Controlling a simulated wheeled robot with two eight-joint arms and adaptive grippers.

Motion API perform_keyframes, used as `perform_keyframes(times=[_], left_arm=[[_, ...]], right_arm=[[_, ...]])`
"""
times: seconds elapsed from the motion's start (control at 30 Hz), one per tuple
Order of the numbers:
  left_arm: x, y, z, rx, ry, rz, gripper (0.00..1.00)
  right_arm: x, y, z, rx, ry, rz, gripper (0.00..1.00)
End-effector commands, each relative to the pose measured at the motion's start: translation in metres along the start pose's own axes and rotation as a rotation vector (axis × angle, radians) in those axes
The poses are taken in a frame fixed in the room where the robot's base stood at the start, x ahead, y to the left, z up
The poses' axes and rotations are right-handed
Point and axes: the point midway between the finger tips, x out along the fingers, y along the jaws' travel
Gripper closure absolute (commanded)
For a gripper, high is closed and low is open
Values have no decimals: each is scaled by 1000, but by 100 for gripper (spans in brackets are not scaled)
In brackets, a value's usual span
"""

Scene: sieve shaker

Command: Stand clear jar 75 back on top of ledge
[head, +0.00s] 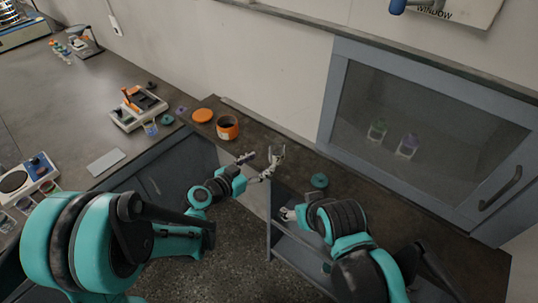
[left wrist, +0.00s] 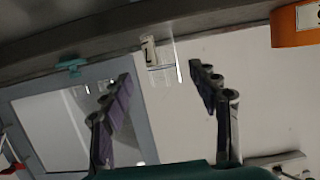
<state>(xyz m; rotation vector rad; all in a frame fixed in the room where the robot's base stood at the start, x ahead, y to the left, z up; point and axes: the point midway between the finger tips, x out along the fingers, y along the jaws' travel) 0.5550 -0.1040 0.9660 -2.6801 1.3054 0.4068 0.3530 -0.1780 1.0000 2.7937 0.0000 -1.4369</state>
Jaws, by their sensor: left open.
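My left gripper (head: 262,162) is open in front of the back wall, over the dark counter. In the left wrist view its two purple-padded fingers (left wrist: 167,85) are apart with nothing between them. A small clear jar-like object (left wrist: 163,58) with a pale part shows beyond the fingertips, at the dark ledge (left wrist: 110,42); its label cannot be read. In the head view I cannot pick it out near the gripper. The ledge's top (head: 250,137) runs along the wall. My right gripper (head: 287,213) is small and partly hidden by its own arm.
An orange jar (head: 228,130) and orange lid (head: 203,115) are left of my left gripper. A teal lid (head: 319,181) lies right of it. Two jars (head: 377,130) (head: 407,146) stand behind the cabinet glass (head: 440,110). An orange-and-white device (head: 138,108) stands on the left bench.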

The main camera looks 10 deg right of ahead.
Motion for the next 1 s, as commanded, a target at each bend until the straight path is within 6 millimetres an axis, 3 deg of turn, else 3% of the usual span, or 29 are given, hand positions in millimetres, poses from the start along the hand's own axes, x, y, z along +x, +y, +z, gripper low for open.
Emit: perform_keyframes(times=[0.1, 0.43, 0.57, 0.77, 1.0], left_arm=[[-16, -1, -1, -2, 0, -2, 39], [-26, -1, 0, -3, -4, -3, 39], [-41, -5, -4, -33, -53, -23, 39], [-107, -15, -2, -158, -238, -133, 39], [-215, -20, 22, -346, -456, -377, 39]], right_arm=[[-3, 0, -2, 0, 0, 0, 33], [-4, 0, -3, 0, 0, 0, 33], [-4, 0, -3, 0, 0, 0, 33], [-4, 0, -3, 0, 0, 0, 33], [-4, 0, -3, 0, 0, 0, 33]])
